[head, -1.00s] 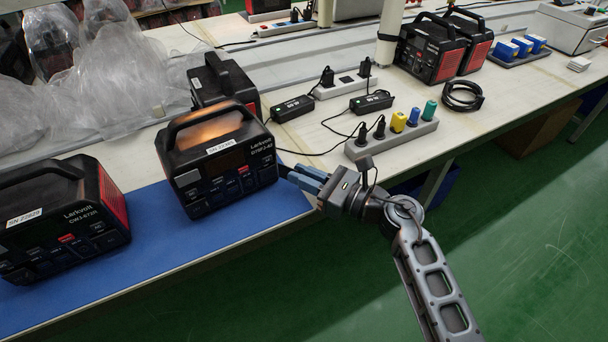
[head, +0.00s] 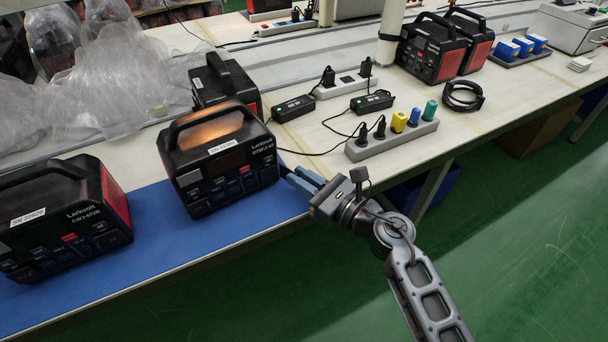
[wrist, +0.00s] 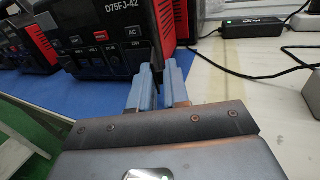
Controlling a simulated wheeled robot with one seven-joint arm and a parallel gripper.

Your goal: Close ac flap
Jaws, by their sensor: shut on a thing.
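The black power station (head: 218,170), marked D75FJ-42, stands upright on the blue mat (head: 160,240); its front face shows in the wrist view (wrist: 95,35), with the AC label near the right edge. My gripper (head: 303,181) is at its lower right corner. In the wrist view, the two blue fingers (wrist: 160,82) point at that corner with a narrow gap between them. My gripper is shut on a thin dark piece there that looks like the AC flap; the fingers hide most of it, and its angle cannot be told.
A second power station (head: 65,215) stands to the left and another (head: 225,85) stands behind. A grey power strip (head: 395,138) with plugs and two black adapters (head: 293,108) with cables lie to the right. The table's front edge runs below my gripper.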

